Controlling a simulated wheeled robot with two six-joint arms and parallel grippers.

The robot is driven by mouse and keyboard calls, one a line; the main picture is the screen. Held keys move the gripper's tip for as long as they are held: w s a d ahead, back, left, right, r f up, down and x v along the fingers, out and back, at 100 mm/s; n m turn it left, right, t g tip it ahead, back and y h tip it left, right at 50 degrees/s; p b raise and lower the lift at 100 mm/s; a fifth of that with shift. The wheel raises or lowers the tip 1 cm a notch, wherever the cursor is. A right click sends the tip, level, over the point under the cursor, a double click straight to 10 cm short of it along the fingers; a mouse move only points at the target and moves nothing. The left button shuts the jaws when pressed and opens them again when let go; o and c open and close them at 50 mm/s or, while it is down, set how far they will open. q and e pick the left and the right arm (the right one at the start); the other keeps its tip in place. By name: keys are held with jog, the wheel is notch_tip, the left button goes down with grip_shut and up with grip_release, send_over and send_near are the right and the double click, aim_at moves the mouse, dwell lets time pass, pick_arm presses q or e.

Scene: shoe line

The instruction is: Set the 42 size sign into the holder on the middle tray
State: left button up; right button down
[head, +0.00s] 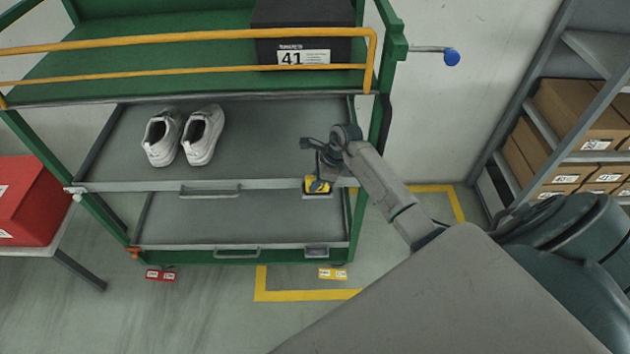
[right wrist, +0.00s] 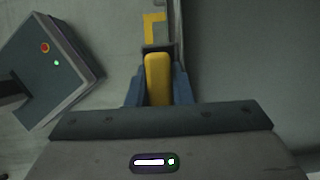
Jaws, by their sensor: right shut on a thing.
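The middle tray (head: 270,140) carries a pair of white shoes (head: 182,137) on its left part. A yellow size sign (head: 312,185) is at the right of the tray's front edge, over the grey holder (head: 317,196). My right gripper (head: 319,186) is shut on the sign, which also shows between the blue fingers (right wrist: 158,92) in the right wrist view as a yellow block (right wrist: 158,72). The sign's number cannot be read. I cannot tell whether the sign is seated in the holder or just above it. My left gripper is not in view.
The green rack's upper shelf (head: 150,50) holds a black box (head: 300,22) marked 41 behind yellow rails. The lower tray (head: 250,215) is bare, with an empty-looking holder (head: 316,250). A red box (head: 25,200) stands left; shelves with brown cartons (head: 575,115) stand right.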

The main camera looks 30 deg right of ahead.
jog(key=c, duration=1.2)
grip_release()
jog(key=shift+r, duration=0.1)
jog(key=shift+s+r, duration=0.1)
jog(key=shift+w+d, duration=0.1)
jog(key=shift+w, duration=0.15)
jog(key=shift+c, duration=1.3)
jog(key=shift+r, duration=0.15)
